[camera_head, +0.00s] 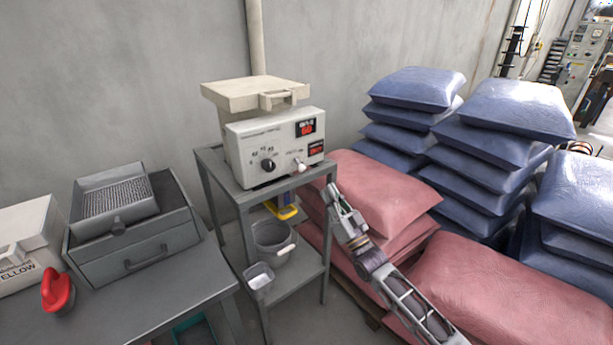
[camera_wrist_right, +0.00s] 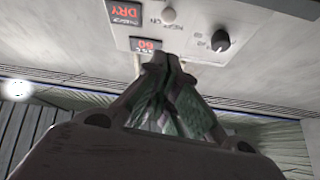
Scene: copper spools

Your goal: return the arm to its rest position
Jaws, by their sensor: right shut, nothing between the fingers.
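My right arm comes in from the lower right in the head view. Its gripper (camera_head: 334,195) is near the right front of a white machine (camera_head: 250,152) with a dial and red displays. In the right wrist view the gripper (camera_wrist_right: 160,62) is shut, with its fingertips together and nothing held. The machine's panel (camera_wrist_right: 185,30) shows upside down just beyond the fingertips. I cannot tell for sure whether the fingertips touch it. My left gripper is in neither view.
The machine stands on a grey shelf cart (camera_head: 212,165) with a bucket (camera_head: 272,240) below. Pink sacks (camera_head: 385,190) and blue sacks (camera_head: 515,108) are stacked at right. A grey bench (camera_head: 150,285) at left bears a metal drawer box (camera_head: 140,262) and a red scoop-like object (camera_head: 57,290).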

